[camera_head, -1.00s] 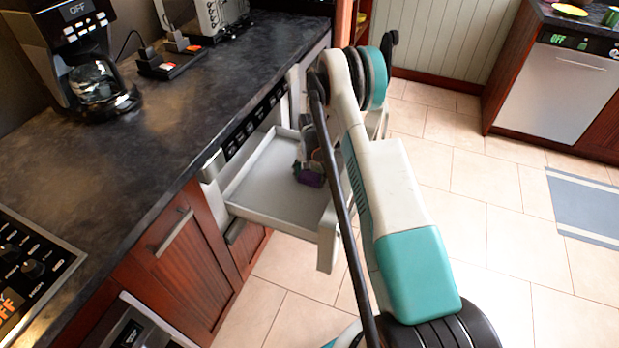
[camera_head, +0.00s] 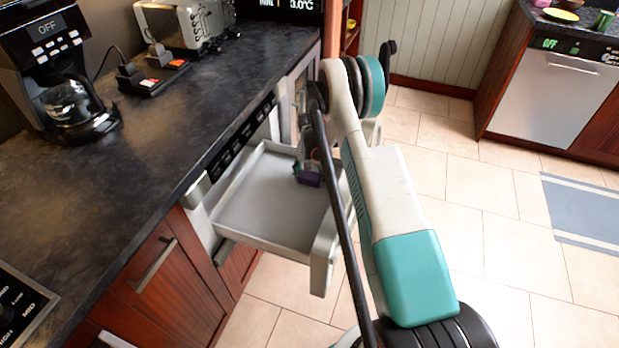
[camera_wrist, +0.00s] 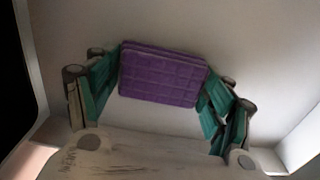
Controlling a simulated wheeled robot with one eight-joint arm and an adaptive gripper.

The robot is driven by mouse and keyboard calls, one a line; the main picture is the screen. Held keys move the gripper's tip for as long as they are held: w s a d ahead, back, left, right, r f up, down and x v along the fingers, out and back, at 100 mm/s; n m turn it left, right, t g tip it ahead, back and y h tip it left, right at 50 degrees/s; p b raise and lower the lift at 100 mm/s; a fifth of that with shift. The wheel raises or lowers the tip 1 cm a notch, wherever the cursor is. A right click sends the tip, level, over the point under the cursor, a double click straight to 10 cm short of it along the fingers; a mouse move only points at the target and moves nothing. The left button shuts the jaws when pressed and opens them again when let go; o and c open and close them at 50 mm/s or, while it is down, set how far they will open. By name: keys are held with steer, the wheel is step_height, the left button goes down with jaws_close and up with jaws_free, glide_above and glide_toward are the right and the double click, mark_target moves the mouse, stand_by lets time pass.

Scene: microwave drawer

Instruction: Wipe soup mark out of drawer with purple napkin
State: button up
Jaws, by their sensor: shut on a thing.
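The purple napkin (camera_wrist: 160,75) is a folded, quilted block between the teal fingers of my gripper (camera_wrist: 160,85) in the wrist view. My gripper is shut on it. In the head view the napkin (camera_head: 309,178) is small and low inside the open drawer (camera_head: 262,212), near its far right part, with my gripper (camera_head: 308,170) just above it. I cannot tell whether the napkin touches the drawer floor. The drawer floor looks plain grey, and no soup mark shows in either view. My arm hides part of the drawer's right side.
The dark counter (camera_head: 150,150) runs above the drawer on the left, with a coffee maker (camera_head: 60,75), a toaster (camera_head: 185,25) and a power strip (camera_head: 155,75). The drawer walls stand close around my gripper. Tiled floor (camera_head: 480,230) is open to the right.

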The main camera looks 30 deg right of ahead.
step_height(320, 180, up, 3)
steer(key=shift+s+a+r+p, duration=0.1)
steer(key=shift+s+a+p, duration=0.05)
steer(key=shift+p, duration=0.15)
steer(key=shift+r+p, duration=0.3)
steer(key=shift+r, duration=0.3)
steer(key=shift+r+p, duration=0.65)
steer(key=shift+r, duration=1.2)
